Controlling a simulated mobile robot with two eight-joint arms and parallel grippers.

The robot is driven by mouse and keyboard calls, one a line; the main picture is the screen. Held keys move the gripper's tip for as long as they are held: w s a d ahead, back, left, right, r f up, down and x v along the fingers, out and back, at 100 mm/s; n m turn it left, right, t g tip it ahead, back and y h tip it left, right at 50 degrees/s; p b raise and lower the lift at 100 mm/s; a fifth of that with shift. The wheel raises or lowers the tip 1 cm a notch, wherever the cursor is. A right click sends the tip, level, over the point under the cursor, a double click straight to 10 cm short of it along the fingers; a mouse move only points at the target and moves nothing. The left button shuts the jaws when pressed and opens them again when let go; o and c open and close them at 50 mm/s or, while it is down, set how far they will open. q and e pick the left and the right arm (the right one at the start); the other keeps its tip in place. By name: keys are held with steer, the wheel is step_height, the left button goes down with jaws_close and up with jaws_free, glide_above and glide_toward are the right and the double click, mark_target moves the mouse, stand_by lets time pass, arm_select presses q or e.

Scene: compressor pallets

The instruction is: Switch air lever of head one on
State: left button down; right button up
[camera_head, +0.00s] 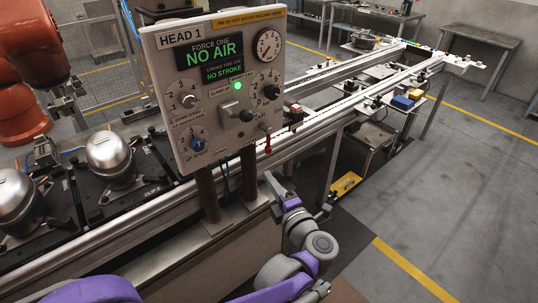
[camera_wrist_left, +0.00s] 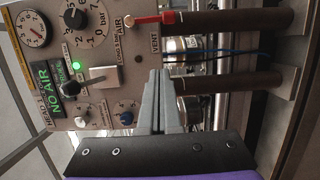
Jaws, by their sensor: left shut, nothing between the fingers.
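The HEAD 1 panel (camera_head: 215,90) stands on two posts; its display reads NO AIR and NO STROKE. The red air lever (camera_head: 268,144) is at the panel's lower right corner and hangs down. In the left wrist view the red lever (camera_wrist_left: 156,18) points right from its pivot, on the side of the VENT label. My left gripper (camera_head: 270,178) is below the lever and apart from it. In the left wrist view its fingertips (camera_wrist_left: 160,73) are together with nothing between them. My right gripper is not in view.
A gauge (camera_head: 268,46), several knobs and a lit green lamp (camera_head: 237,86) are on the panel. Silver compressors (camera_head: 110,155) sit on black pallets at left. A long conveyor rail (camera_head: 345,92) runs behind. An orange robot arm (camera_head: 30,50) stands at far left. Floor at right is clear.

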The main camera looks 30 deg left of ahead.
mark_target(267, 151)
arm_select(q)
steer(key=p+x, duration=0.1)
steer(key=x, duration=0.9)
steer(key=shift+w+a, duration=0.15)
steer(key=shift+w, duration=0.05)
steer(key=shift+w+d, duration=0.5)
steer(key=shift+w, duration=0.4)
steer(key=shift+w+d, duration=0.5)
steer(key=shift+w, duration=0.35)
